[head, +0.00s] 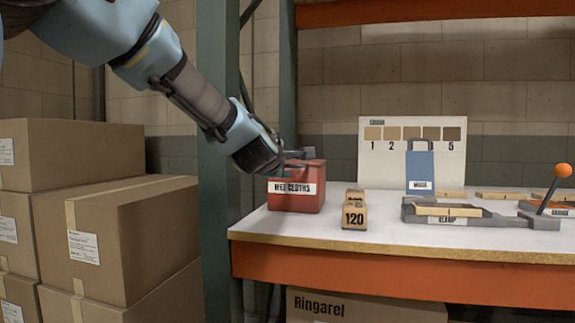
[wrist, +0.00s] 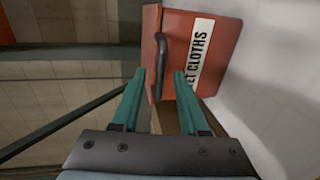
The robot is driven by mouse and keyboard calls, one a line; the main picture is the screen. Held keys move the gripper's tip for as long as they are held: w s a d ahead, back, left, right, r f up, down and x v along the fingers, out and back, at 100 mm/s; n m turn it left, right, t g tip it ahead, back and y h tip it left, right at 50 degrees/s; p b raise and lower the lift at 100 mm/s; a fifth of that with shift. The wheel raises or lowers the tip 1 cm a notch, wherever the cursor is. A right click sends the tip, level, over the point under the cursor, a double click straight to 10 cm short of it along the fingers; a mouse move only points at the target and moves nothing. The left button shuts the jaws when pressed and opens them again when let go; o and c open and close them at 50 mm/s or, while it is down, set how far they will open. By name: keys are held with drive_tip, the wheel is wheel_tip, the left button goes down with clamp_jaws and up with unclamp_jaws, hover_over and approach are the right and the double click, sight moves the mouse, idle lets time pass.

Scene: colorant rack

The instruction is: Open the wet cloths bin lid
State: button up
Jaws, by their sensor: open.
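The red wet cloths bin (head: 296,204) stands at the left end of the white-topped bench, with a white "WET CLOTHS" label on its front. Its red lid (head: 308,164) looks down on the bin, partly hidden by my gripper (head: 291,165), which is at lid height over the bin's upper left. In the wrist view the bin (wrist: 219,62) shows turned on its side, with a dark bar handle (wrist: 160,50) at its edge. My gripper (wrist: 160,76) is open there, its teal fingers on either side of the handle's lower end in the picture. Whether they touch it I cannot tell.
A block marked 120 (head: 354,212) stands right of the bin. A blue bag-shaped holder (head: 420,170), a clamp tray (head: 465,214) and an orange-knobbed lever (head: 556,184) are farther right. A green post (head: 219,220) rises left of the bench, with cardboard boxes (head: 150,240) beyond.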

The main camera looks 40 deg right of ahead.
drive_tip(key=shift+x, duration=1.05)
clamp_jaws()
idle(0.7)
